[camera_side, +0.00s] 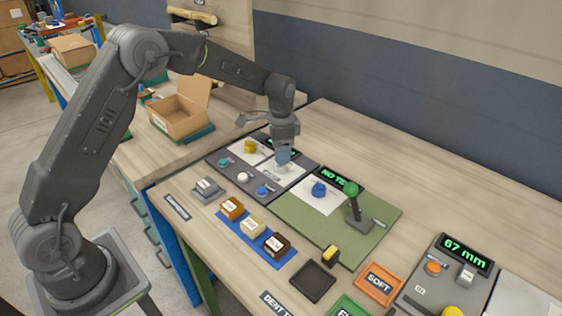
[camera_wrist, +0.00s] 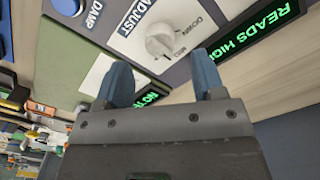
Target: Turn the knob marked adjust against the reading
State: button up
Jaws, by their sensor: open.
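The adjust knob (camera_wrist: 163,42) is pale, with a raised grip bar, on a white plate marked ADJUST in the wrist view. The word DOWN is printed beside it, with a second short mark that is hard to read. The green reading display (camera_wrist: 255,38) next to it shows READS HIGH. My gripper (camera_wrist: 161,75) is open, its two blue fingertips apart, with the knob beyond them and nothing between them. In the side view my gripper (camera_side: 283,156) points down over the dark panel (camera_side: 300,184) and mostly hides the knob there.
The panel also carries a yellow knob (camera_side: 250,147) and several buttons. Blocks stand on a blue strip (camera_side: 271,250) in front. An open carton (camera_side: 178,118) is behind left.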

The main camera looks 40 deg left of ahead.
jog(key=shift+f, duration=2.25)
jog(key=c, duration=0.9)
